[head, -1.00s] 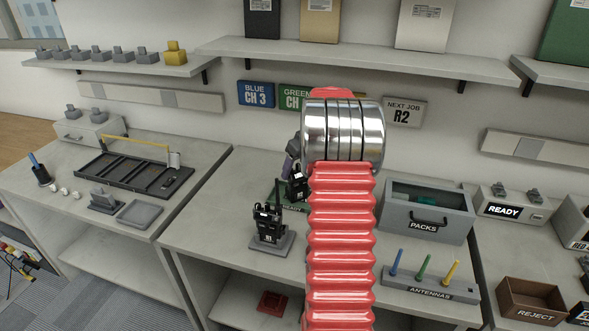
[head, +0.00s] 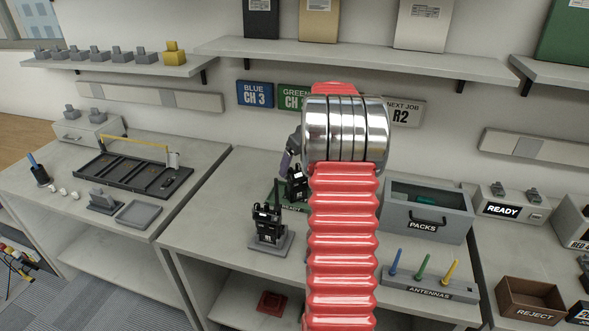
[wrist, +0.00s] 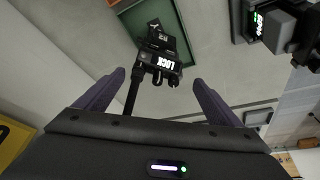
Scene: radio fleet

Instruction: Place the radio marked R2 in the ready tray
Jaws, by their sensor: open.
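A black radio (head: 297,185) stands in a green tray (head: 274,196) on the middle bench, partly hidden by my red arm. In the wrist view the radio (wrist: 158,52) shows a "LOCK" label and a black antenna, over the green tray (wrist: 122,12). My gripper (wrist: 158,78) is open, its purple fingers apart on either side of the radio's near end and not closed on it. In the head view my gripper (head: 290,160) is mostly hidden.
Another black radio (head: 267,220) stands on a grey stand in front. A grey PACKS bin (head: 426,222) and an ANTENNAS rack (head: 430,288) are to the right. A box with a READY sign (head: 508,207) and a brown REJECT box (head: 530,300) stand further right.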

